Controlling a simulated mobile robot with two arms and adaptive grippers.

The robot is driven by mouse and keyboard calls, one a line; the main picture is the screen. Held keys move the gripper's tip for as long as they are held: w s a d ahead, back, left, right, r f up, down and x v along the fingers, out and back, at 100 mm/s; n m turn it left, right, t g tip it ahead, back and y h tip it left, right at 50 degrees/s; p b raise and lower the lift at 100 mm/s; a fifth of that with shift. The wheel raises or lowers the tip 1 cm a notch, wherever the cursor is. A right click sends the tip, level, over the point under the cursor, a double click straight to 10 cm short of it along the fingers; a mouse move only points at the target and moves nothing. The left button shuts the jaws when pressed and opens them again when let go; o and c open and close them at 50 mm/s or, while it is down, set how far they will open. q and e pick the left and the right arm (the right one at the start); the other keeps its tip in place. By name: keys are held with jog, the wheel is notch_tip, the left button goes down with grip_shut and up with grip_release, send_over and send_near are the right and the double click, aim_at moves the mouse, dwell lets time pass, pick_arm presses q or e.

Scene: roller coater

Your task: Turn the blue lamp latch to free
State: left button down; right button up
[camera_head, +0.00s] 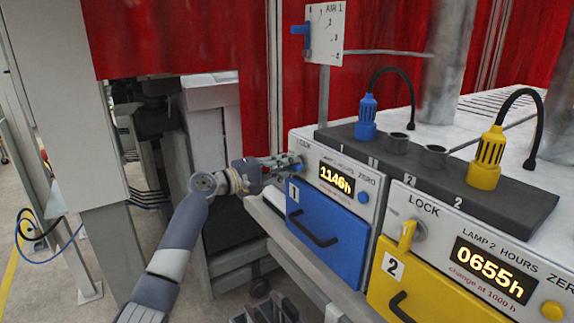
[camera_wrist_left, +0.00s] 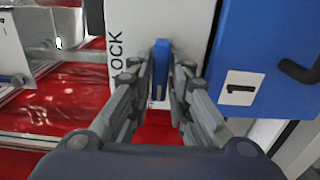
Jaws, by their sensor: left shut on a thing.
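The blue lamp latch (camera_wrist_left: 161,62) sits on the white panel beside the word LOCK, left of the blue drawer (camera_head: 328,235) marked 1. In the left wrist view it stands between the fingers of my left gripper (camera_wrist_left: 162,85), which is shut on it. In the head view my left gripper (camera_head: 288,166) reaches the panel from the left and hides most of the latch. The lamp 1 display (camera_head: 335,181) reads 1146h.
A yellow latch (camera_head: 407,235) and yellow drawer (camera_head: 425,285) are to the right. Blue (camera_head: 366,118) and yellow (camera_head: 487,158) plugs stand on the dark strip above. A white AIR 1 panel (camera_head: 327,35) with a blue lever rises behind. Red curtains hang at the back.

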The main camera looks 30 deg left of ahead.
pick_arm(q)
jog(key=shift+r, duration=0.1)
jog(key=c, duration=1.6)
grip_release()
jog(key=shift+a, duration=0.1)
jog(key=shift+o, duration=0.2)
jog(key=v, duration=1.2)
